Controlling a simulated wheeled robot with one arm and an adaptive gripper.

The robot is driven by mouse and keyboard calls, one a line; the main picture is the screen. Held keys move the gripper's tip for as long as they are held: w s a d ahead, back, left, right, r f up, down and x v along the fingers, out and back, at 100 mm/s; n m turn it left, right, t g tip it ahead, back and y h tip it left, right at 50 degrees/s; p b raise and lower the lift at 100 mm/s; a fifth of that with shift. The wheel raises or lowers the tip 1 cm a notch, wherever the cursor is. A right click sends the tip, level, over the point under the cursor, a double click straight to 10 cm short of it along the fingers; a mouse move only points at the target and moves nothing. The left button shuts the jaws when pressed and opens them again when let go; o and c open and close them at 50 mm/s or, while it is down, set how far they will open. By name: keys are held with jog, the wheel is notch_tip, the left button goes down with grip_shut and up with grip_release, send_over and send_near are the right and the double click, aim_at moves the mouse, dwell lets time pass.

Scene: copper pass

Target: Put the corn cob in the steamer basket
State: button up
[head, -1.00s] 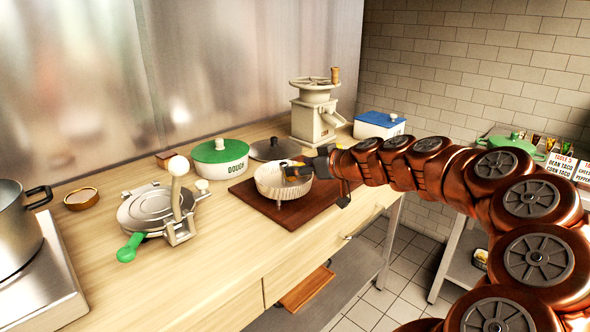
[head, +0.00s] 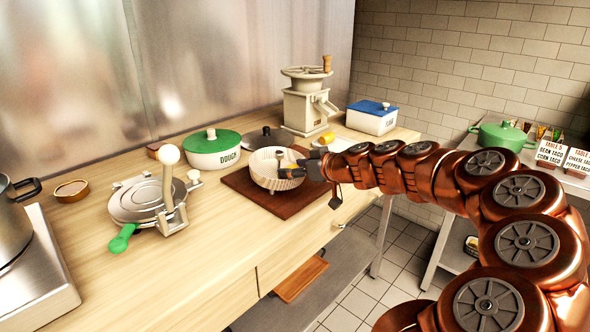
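The steamer basket (head: 262,180) is a round, pale, ribbed bowl on the dark brown board. My gripper (head: 284,165) reaches in from the right at its rim, with its fingertips over the basket. The two fingers look spread apart, with nothing clear between them. I cannot make out a corn cob in the basket; its inside is partly hidden by the gripper. A small yellow thing (head: 328,138) shows beyond my gripper, below the grinder; it is too small to tell if it is the corn cob.
A dark lid (head: 266,137) and green-lidded dough pot (head: 215,151) stand behind the basket. A cream grinder (head: 305,108) and blue-lidded box (head: 371,117) are at the back. A press (head: 147,200) stands left. Bare counter (head: 215,240) lies in front.

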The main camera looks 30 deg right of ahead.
jog(key=o, duration=0.4)
jog(key=shift+o, duration=0.2)
jog(key=shift+s+r+p, duration=0.15)
jog(key=shift+r+p, duration=0.2)
jog(key=shift+p, duration=0.15)
jog(key=b+v, duration=0.2)
jog(key=v, duration=1)
jog(key=s+a+f+n+g+y, duration=0.1)
jog(key=s+a+f+g, duration=0.15)
jog(key=a, duration=0.55)
jog(key=s+a+f+g+y, duration=0.1)
jog(key=s+a+f+g, duration=0.2)
jog(key=a, duration=0.6)
jog(key=s+a+f+n+g+y, duration=0.1)
jog(key=a+f+g, duration=0.25)
jog(key=a, duration=0.45)
jog(key=s+f+m+g+h, duration=0.2)
jog(key=s+f, duration=0.3)
jog(key=s, duration=0.5)
jog(key=s+a+f+m+g+h, duration=0.1)
jog(key=s+f+g+h, duration=0.3)
jog(key=s, duration=0.7)
jog(key=shift+a+f+m+g, duration=0.25)
jog(key=shift+f+m+g, duration=0.15)
jog(key=shift+m, duration=0.4)
